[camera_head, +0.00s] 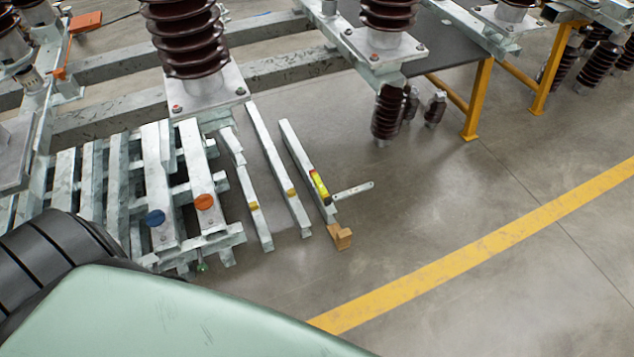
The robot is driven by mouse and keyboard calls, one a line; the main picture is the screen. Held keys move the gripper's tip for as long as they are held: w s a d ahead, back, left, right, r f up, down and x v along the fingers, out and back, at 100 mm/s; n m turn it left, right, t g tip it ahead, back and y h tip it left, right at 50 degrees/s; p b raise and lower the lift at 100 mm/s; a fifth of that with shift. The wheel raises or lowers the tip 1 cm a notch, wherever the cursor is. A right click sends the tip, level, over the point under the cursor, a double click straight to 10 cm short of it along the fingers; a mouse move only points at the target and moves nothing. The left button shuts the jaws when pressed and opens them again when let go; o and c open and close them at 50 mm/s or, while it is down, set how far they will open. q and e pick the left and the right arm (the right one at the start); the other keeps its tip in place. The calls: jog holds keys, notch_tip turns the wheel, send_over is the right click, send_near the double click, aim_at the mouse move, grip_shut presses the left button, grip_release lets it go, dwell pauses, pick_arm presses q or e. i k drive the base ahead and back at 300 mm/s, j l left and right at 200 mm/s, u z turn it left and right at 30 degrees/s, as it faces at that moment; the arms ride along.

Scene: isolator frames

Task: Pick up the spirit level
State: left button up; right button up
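The spirit level (320,187) is a small yellow-green bar with dark and red parts. It lies along the top of the rightmost grey metal bar (298,156), near that bar's front end. A flat light metal strip (353,191) with holes sticks out to the right beside it. Neither of my grippers shows in the view.
A wooden block (340,237) is at the front end of the rightmost bar. More galvanized bars and frames (160,190) crowd the left. Brown ribbed insulators (187,38) stand behind. A yellow-legged table (478,98) is at the back right. The floor (440,200) to the right is clear, with a yellow line (480,250).

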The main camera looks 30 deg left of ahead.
aim_at(326, 197)
jog(key=i+u, duration=0.1)
jog(key=u, duration=0.3)
jog(key=i+l+u, duration=0.1)
jog(key=u, duration=0.25)
jog(key=l+u, duration=0.15)
jog(key=u, duration=0.25)
jog(key=i, duration=0.05)
